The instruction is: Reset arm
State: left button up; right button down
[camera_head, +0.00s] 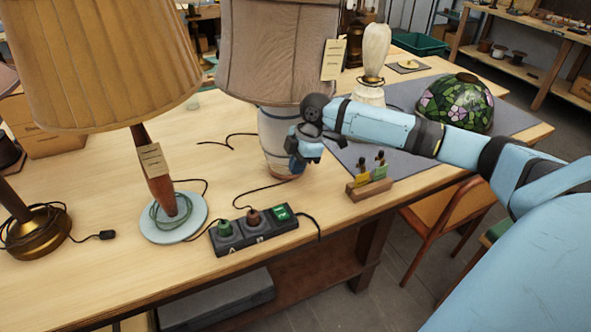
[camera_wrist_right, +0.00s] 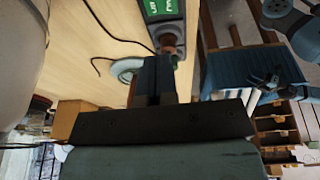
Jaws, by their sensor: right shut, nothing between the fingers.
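In the right wrist view the closed dark fingers (camera_wrist_right: 153,78) point toward the power strip (camera_wrist_right: 165,12). My left gripper does not show.
A pleated-shade lamp (camera_head: 105,60) stands left, its round base (camera_head: 174,222) wrapped in green cord. A brass lamp base (camera_head: 38,232) stands farther left. A wooden tool block (camera_head: 369,189) sits right of my gripper. A stained-glass shade (camera_head: 455,104) rests on the grey mat (camera_head: 412,150).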

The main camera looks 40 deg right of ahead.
dwell(0.4)
jog(key=s+a+f+m+t+y+p, duration=0.15)
jog(key=s+a+f, duration=0.25)
jog(key=a+f, duration=0.4)
jog(key=s+a+f+m+t+y+p, duration=0.1)
jog(key=s+a+f+m+t, duration=0.2)
jog(key=a+f, duration=0.45)
jog(key=s+a+f+m+t+h, duration=0.1)
jog(key=s+a+m+t, duration=0.1)
jog(key=s, duration=0.6)
jog(key=s+a+f+m+t+h+p, duration=0.1)
jog(key=s+a+m+t, duration=0.2)
jog(key=s, duration=0.6)
jog(key=a+m, duration=0.1)
jog(key=m, duration=0.1)
jog(key=shift+s+m, duration=0.25)
jog(key=shift+m, duration=0.1)
jog(key=c, duration=1.8)
grip_release()
jog(key=shift+h, duration=0.25)
jog(key=shift+c, duration=0.2)
